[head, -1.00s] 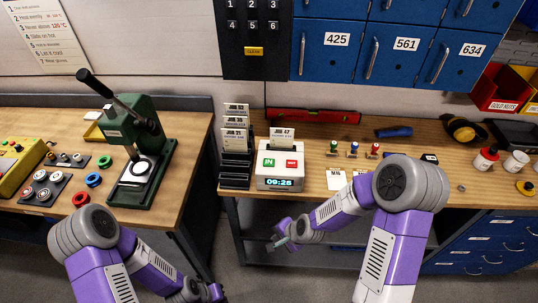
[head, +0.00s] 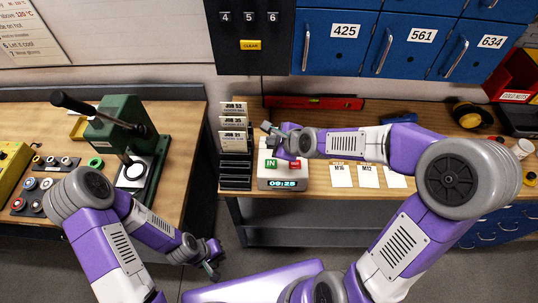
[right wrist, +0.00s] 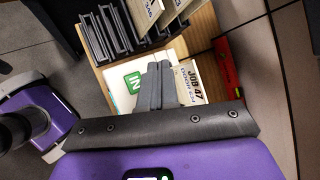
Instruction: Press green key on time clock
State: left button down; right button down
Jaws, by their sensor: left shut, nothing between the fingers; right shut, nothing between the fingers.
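The time clock (head: 283,184) is a white box on the right bench with a blue lit display. Its green IN key (head: 271,163) is on the left of its face and its red key (head: 295,166) on the right. My right gripper (head: 266,128) is shut and empty, above the clock's back part. In the right wrist view its closed fingers (right wrist: 154,84) are beside the green key (right wrist: 132,83) and hide part of it; I cannot see contact. The JOB 47 card (right wrist: 188,80) is just right of the fingers. My left gripper (head: 214,270) is shut and empty, low over the floor.
A dark card rack (head: 235,170) with job cards stands left of the clock. A red level (head: 315,103) lies behind. Labelled cards (head: 341,176) lie to the right under my right arm. A green press (head: 125,135) stands on the left bench. A gap separates the benches.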

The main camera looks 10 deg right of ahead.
jog(key=b, duration=0.6)
send_over(272, 165)
notch_tip(272, 165, down, 8)
jog(key=shift+r, duration=0.1)
jog(key=shift+f+b, duration=0.6)
jog(key=shift+b, duration=0.05)
dwell(1.4)
jog(key=shift+d+f+b, duration=0.1)
jog(key=shift+f+b, duration=0.3)
jog(key=shift+b, duration=0.15)
jog(key=shift+f+b, duration=0.45)
jog(key=shift+b, duration=0.05)
dwell(0.5)
jog(key=shift+r, duration=0.1)
jog(key=shift+r+p, duration=0.55)
jog(key=shift+r, duration=0.2)
